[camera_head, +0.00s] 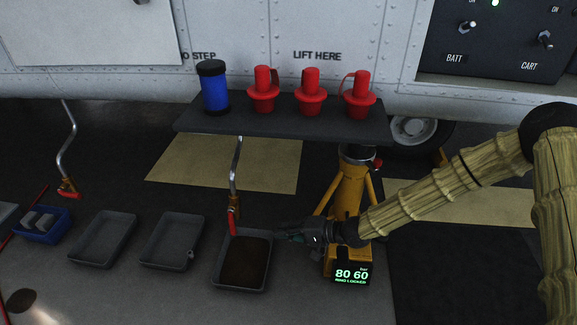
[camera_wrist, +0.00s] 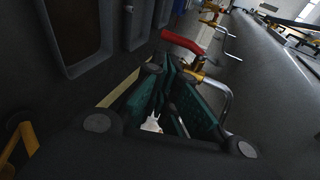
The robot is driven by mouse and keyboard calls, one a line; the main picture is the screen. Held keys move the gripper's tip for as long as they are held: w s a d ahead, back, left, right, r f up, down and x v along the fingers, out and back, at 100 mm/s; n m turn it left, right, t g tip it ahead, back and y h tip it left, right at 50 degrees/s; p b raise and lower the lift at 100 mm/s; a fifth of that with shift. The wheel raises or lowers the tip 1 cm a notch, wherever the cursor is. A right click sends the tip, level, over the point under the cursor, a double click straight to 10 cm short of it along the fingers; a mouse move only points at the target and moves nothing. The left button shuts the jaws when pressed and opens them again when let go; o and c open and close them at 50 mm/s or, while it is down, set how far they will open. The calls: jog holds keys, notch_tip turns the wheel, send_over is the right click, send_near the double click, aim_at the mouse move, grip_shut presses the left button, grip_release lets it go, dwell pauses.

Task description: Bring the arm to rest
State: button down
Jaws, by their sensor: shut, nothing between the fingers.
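My arm (camera_head: 430,205), in a ribbed tan sleeve, reaches in from the right with its elbow raised. My gripper (camera_head: 282,236) is shut and empty, pointing left just above the right rim of a grey tray (camera_head: 217,272) with dark brown contents. In the wrist view the teal fingers of my gripper (camera_wrist: 163,85) show close up. A drain valve with a red handle (camera_head: 233,222) hangs from a bent pipe just left of the fingertips. The red handle (camera_wrist: 183,42) also shows beyond the fingers in the wrist view; I cannot tell whether they touch.
A yellow jack (camera_head: 349,190) stands close behind my wrist, with a lit display (camera_head: 351,274) reading "80 60". A dark shelf (camera_head: 285,124) above carries a blue canister (camera_head: 213,88) and three red caps. Two more grey trays (camera_head: 75,265) and a blue bin (camera_head: 43,238) lie left.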

jog(key=s+d+f+g+h+p, duration=0.1)
jog(key=s+d+f+h, duration=0.25)
jog(key=s+f, duration=0.4)
jog(key=s+d+f+h, duration=0.2)
jog(key=s+d+f, duration=0.3)
jog(key=s, duration=0.6)
jog(key=s+d+n+g+h+p, duration=0.2)
jog(key=s+d+h, duration=0.6)
jog(key=s+d, duration=1.05)
notch_tip(320, 180, up, 36)
jog(key=w+d+p, duration=0.1)
jog(key=p, duration=3.6)
jog(key=shift+w+d, duration=0.2)
jog(key=shift+d, duration=0.2)
jog(key=shift+s, duration=0.1)
